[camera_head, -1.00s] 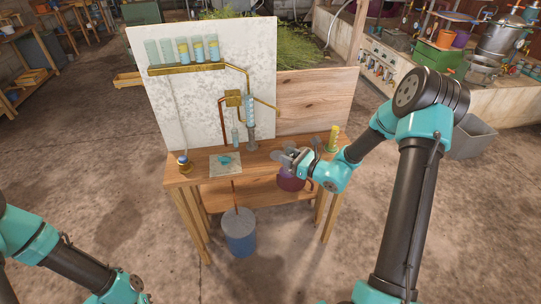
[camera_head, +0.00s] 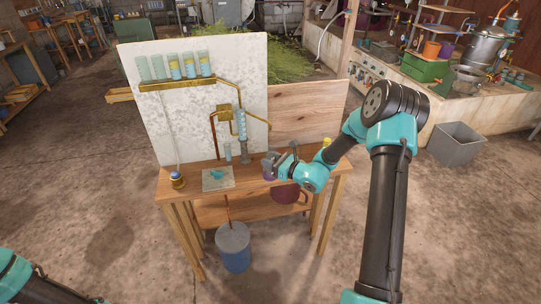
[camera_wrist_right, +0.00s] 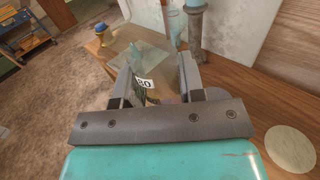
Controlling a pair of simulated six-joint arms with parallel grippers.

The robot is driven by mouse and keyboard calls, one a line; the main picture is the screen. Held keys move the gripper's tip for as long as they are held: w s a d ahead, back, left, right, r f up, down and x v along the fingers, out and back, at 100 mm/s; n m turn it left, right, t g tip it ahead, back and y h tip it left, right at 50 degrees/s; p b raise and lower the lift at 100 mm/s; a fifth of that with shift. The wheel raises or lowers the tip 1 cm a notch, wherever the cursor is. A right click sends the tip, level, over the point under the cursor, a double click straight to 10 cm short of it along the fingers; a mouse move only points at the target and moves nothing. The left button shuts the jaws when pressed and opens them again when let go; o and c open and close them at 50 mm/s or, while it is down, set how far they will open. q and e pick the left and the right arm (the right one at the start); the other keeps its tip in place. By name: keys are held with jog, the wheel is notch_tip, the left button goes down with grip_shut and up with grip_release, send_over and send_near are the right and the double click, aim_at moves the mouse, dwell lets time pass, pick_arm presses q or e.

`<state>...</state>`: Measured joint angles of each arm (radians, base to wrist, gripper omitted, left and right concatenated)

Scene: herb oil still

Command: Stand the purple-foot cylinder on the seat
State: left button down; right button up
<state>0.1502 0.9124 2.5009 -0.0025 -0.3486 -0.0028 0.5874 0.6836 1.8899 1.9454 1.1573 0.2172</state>
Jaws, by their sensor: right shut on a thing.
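My right gripper (camera_head: 273,162) is above the bench, right of the upright glass column. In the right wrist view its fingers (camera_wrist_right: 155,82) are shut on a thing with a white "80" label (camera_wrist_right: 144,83). Purple shows at the fingertips in the head view, apparently the purple-foot cylinder (camera_head: 268,172); the fingers hide most of it. A pale round disc (camera_wrist_right: 290,148) lies on the wood at the right of the wrist view; I cannot tell whether it is the seat. Only my left arm shows at the lower left, not its gripper.
A slim clear cylinder (camera_head: 228,151) stands beside the glass column (camera_head: 242,150). A pale mat (camera_head: 218,186) with a teal item and a blue-topped bottle (camera_head: 177,179) are to the left. A yellow cylinder (camera_head: 327,143) is partly hidden by my arm. A blue bucket (camera_head: 234,257) stands below.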

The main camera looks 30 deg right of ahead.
jog(key=w+d, duration=0.4)
jog(key=w, duration=0.3)
jog(key=shift+w+d+f, duration=0.4)
jog(key=shift+f, duration=1.75)
jog(key=shift+f, duration=0.15)
jog(key=o, duration=1)
jog(key=shift+c, duration=0.2)
